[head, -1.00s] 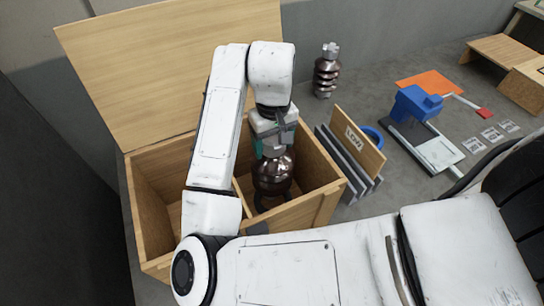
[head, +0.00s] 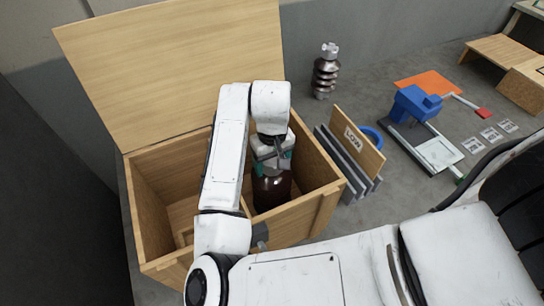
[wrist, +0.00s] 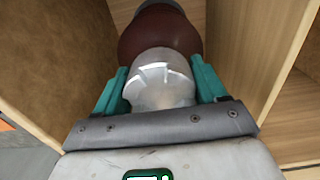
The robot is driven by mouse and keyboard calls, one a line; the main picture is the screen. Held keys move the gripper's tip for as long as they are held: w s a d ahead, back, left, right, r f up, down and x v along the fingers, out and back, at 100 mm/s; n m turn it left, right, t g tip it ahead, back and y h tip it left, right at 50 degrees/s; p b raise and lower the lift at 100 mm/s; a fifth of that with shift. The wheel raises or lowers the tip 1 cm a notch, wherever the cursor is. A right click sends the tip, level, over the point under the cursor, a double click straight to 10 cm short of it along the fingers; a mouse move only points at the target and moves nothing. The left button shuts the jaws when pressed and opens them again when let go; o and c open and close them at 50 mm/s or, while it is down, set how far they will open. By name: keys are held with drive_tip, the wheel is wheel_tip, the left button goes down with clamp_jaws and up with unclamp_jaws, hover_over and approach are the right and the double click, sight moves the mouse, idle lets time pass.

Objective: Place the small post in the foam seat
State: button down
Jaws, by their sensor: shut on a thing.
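The post is a glossy brown insulator (head: 271,191) with a pale metal cap; it stands about upright inside the right part of the open wooden crate (head: 318,215). My gripper (head: 272,163) is above it, with its teal fingers shut on the cap. In the wrist view the fingers (wrist: 160,82) lie on both sides of the metal cap (wrist: 160,78), and the brown body (wrist: 158,33) extends beyond. The foam seat cannot be made out; the post's lower end and the compartment floor are hidden by the post and the crate's front wall.
Crate walls and a divider stand close around the post. The crate's lid (head: 175,65) is open behind. A blue device (head: 414,103) stands farther right.

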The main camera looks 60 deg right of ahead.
drive_tip(key=shift+r, duration=0.1)
drive_tip(key=shift+c, duration=0.4)
unclamp_jaws()
wheel_tip(320, 180, up, 12)
drive_tip(key=shift+f+p, duration=0.1)
drive_tip(key=shift+p, duration=0.3)
